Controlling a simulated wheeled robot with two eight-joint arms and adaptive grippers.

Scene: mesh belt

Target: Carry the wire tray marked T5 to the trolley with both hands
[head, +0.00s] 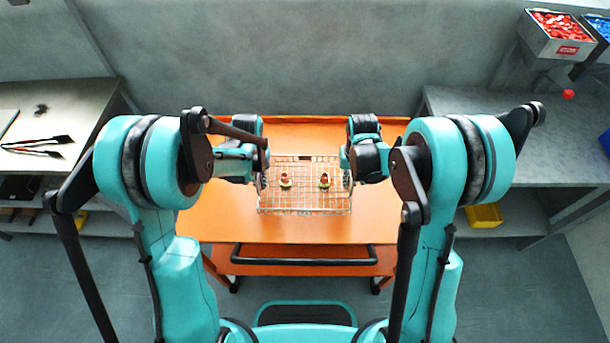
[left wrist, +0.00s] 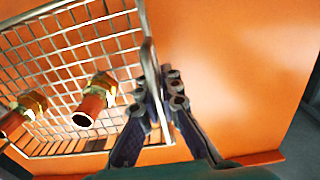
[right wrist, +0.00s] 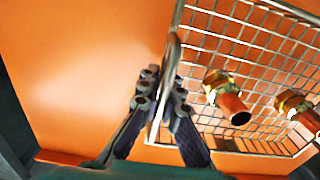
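The wire tray (head: 305,208) is over the orange trolley top (head: 220,220); I cannot tell whether it touches it. It looks level and holds two copper-and-brass fittings, a left one (head: 286,181) and a right one (head: 324,181). The T5 mark is not legible. My left gripper (head: 262,181) is at the tray's left end; in the left wrist view its fingers (left wrist: 174,88) close around the end wire. My right gripper (head: 347,180) is at the right end; in the right wrist view its fingers (right wrist: 160,88) close around that end wire.
The trolley has a black push handle (head: 303,261) at its near side. A bench with tongs (head: 38,147) stands at the left. A grey bench (head: 540,150) stands at the right, with a bin of red parts (head: 557,35) above and a yellow bin (head: 485,215) below.

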